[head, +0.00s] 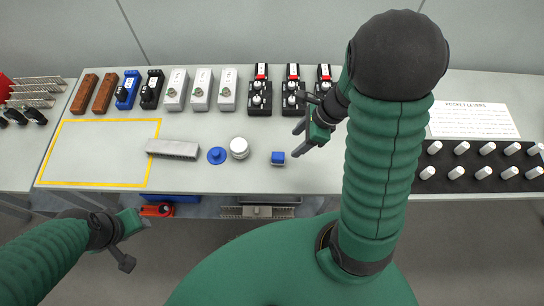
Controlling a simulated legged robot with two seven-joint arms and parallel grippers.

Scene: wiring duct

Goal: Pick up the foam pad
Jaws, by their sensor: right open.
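My left gripper (138,222) is low at the left, in front of the table edge and away from the block. Its fingers are too small and dark to read.
A blue disc with a knob (217,156), a white round piece (239,148) and a grey slotted duct (173,149) lie left of the block. Several switches and modules line the back. A black board with white pegs (480,172) is at right.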

